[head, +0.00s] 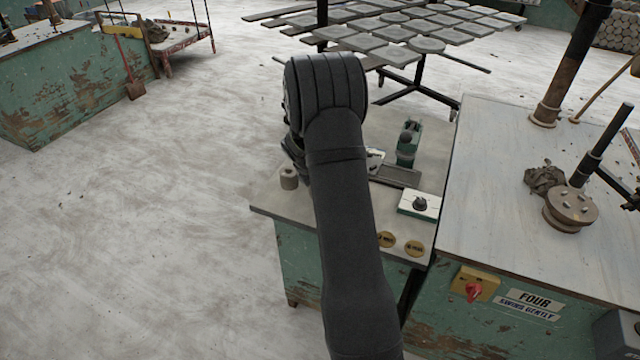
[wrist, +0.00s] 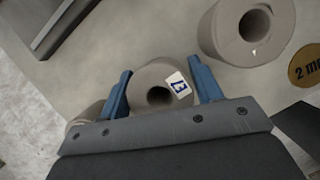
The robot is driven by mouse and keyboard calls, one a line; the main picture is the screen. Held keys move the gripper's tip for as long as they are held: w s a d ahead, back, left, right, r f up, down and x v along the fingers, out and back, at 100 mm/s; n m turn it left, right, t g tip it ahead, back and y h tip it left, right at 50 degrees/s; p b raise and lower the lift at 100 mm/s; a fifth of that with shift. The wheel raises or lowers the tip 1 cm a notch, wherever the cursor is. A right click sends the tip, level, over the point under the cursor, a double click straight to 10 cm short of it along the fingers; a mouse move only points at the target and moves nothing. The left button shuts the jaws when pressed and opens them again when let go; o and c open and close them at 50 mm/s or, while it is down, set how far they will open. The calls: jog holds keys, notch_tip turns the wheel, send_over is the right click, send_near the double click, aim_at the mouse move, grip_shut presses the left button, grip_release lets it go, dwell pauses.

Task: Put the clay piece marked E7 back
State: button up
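In the wrist view, a short grey-brown clay piece (wrist: 149,75) with a round hole sits between the two blue fingers of my gripper (wrist: 160,84). A small white label with blue print, an E and what looks like a 7, is on it near the right finger. Both fingers appear to press its sides. Its near part is hidden by my gripper's body, and I cannot tell whether it touches the bench.
A larger holed clay piece (wrist: 219,48) stands up right in the wrist view. Another (wrist: 83,121) is partly hidden at left.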

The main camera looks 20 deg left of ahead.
jog(key=shift+r, duration=0.15)
jog(key=v, duration=1.2)
jog(key=shift+s, duration=0.1)
jog(key=x, duration=1.2)
notch_tip(320, 180, up, 2)
jog(key=shift+r, duration=0.85)
